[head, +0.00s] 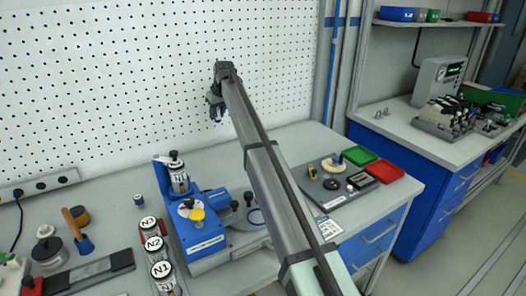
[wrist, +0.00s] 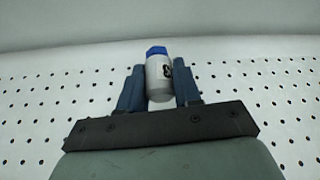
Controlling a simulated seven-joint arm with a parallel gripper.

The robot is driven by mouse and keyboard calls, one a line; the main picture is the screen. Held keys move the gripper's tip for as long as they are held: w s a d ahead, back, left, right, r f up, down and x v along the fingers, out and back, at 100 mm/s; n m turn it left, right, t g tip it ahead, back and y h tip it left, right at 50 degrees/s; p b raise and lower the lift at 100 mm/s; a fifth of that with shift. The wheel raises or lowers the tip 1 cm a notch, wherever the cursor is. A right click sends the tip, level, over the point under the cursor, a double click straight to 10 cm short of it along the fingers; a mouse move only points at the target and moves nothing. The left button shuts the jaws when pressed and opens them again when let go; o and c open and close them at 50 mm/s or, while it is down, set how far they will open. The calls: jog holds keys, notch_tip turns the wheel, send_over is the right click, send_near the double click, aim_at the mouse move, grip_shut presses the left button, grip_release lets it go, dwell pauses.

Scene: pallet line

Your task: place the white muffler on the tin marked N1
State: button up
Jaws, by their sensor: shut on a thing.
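My gripper (wrist: 158,88) is shut on a white cylinder with a blue end and a dark mark, which looks like the white muffler (wrist: 159,72). In the head view my gripper (head: 217,112) is raised in front of the pegboard, well above the bench. The muffler is too small there to make out clearly. The tin marked N1 (head: 161,270) stands at the front of a row on the bench, below and left of my gripper. The tins marked N2 (head: 153,245) and N3 (head: 149,224) stand behind it. Their labelled tops face up.
A blue machine (head: 200,228) stands just right of the tins. A small blue-topped part (head: 138,199) is behind them. A dark bar (head: 92,272) lies to their left. Green (head: 359,155) and red (head: 385,172) trays are at the bench's right. The pegboard (head: 110,80) rises behind.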

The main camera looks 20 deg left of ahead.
jog(key=w+d+r+m, duration=0.2)
jog(key=w+d, duration=0.1)
jog(key=d, duration=1.2)
jog(key=s+d+f+m+t+h, duration=0.1)
jog(key=s+d+f+m, duration=0.1)
jog(key=s+d, duration=0.3)
jog(key=shift+m, duration=0.3)
jog(key=shift+w+a+f, duration=0.15)
jog(key=shift+f, duration=2.2)
jog(key=shift+w+a+f, duration=0.1)
jog(key=shift+f, duration=2.25)
jog(key=shift+f, duration=0.1)
jog(key=o, duration=1)
jog(key=shift+o, duration=0.2)
jog(key=v, duration=1.2)
jog(key=shift+a, duration=0.15)
